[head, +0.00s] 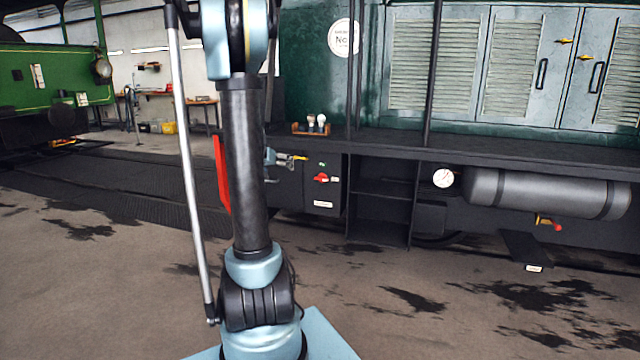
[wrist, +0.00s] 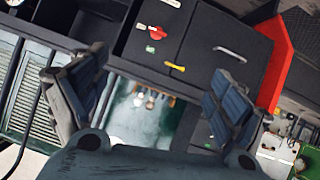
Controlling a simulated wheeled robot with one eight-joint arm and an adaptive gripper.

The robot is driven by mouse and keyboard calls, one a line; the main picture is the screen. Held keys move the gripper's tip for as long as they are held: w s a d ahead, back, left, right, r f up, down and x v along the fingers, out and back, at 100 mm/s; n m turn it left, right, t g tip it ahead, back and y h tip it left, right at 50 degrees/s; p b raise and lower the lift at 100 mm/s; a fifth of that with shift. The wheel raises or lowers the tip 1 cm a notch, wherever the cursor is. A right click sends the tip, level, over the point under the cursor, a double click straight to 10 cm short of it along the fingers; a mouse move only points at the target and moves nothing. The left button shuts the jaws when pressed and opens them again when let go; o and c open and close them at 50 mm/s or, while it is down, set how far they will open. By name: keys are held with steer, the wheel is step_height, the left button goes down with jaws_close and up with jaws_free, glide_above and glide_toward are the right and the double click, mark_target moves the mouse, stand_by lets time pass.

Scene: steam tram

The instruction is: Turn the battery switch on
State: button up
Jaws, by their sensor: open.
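The battery switch is a red handle (head: 321,178) on the front of a black box (head: 323,192) under the locomotive's running board. A small green spot shows above it and a white label below it. In the wrist view, turned nearly upside down, the red switch (wrist: 156,33) is near the top, left of centre, with the green spot (wrist: 150,48) beside it. My gripper (wrist: 158,78) is open and empty, one finger at each side of the wrist view. The switch lies beyond the fingertips, apart from them. In the head view my arm hides much of the gripper.
A yellow latch (wrist: 175,68) and a silver handle (wrist: 229,53) are close to the switch. A red panel (head: 221,172) stands left of the box, partly behind my arm. A tray of small items (head: 311,128) sits above. A grey tank (head: 545,192) hangs right. The floor in front is open.

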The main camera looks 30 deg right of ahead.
steer(key=w+d+f+m+t+h, duration=0.1)
steer(key=w+d+f+h, duration=0.1)
steer(key=w+d, duration=0.6)
steer(key=t+h, duration=0.2)
steer(key=t, duration=0.2)
glide_toward(321, 179)
steer(key=x, duration=1)
steer(key=shift+a+f, duration=0.1)
steer(key=c, duration=1.1)
